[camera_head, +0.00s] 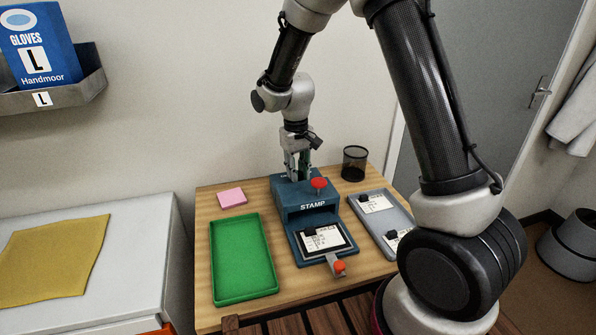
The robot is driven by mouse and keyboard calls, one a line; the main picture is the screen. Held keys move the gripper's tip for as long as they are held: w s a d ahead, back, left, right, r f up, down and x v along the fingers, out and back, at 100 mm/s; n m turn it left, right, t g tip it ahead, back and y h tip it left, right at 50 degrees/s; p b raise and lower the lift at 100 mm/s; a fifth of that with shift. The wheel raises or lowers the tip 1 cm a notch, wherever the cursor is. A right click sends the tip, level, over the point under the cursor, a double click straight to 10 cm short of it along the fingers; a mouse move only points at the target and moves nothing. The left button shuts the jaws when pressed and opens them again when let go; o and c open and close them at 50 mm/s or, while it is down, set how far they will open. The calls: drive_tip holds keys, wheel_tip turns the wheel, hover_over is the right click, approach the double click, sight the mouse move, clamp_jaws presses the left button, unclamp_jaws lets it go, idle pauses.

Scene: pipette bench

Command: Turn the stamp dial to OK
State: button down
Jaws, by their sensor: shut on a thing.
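The blue stamp machine (299,209) stands on the wooden table with the word STAMP on its front. A red knob (319,183) sits on its top, and a small orange-red knob (339,266) is at its front. My gripper (297,174) points down at the top rear of the machine, left of the red knob. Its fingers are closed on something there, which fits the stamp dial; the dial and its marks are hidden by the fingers.
A green tray (215,262) is left of the machine, with a pink pad (232,198) behind it. A grey tray (404,222) with cards is to the right. A black mesh cup (354,163) stands at the back right. My arm blocks the table's right side.

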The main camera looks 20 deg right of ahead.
drive_tip(key=c, duration=1.2)
unclamp_jaws()
drive_tip(key=shift+r, duration=0.15)
wheel_tip(320, 180, up, 12)
drive_tip(key=shift+a, duration=0.25)
drive_tip(key=shift+s, duration=0.1)
drive_tip(key=s+d+r+t, duration=0.1)
drive_tip(key=s+d+r, duration=0.2)
drive_tip(key=s, duration=0.6)
drive_tip(key=s+d+r+m+t, duration=0.1)
drive_tip(key=s+d+r+t, duration=0.1)
drive_tip(key=s+d+r, duration=0.2)
drive_tip(key=s+d+r+m+t, duration=0.1)
drive_tip(key=s+d+r, duration=0.2)
drive_tip(key=s+d, duration=0.5)
drive_tip(key=s, duration=0.6)
drive_tip(key=shift+s+d+r, duration=0.2)
drive_tip(key=shift+s, duration=0.2)
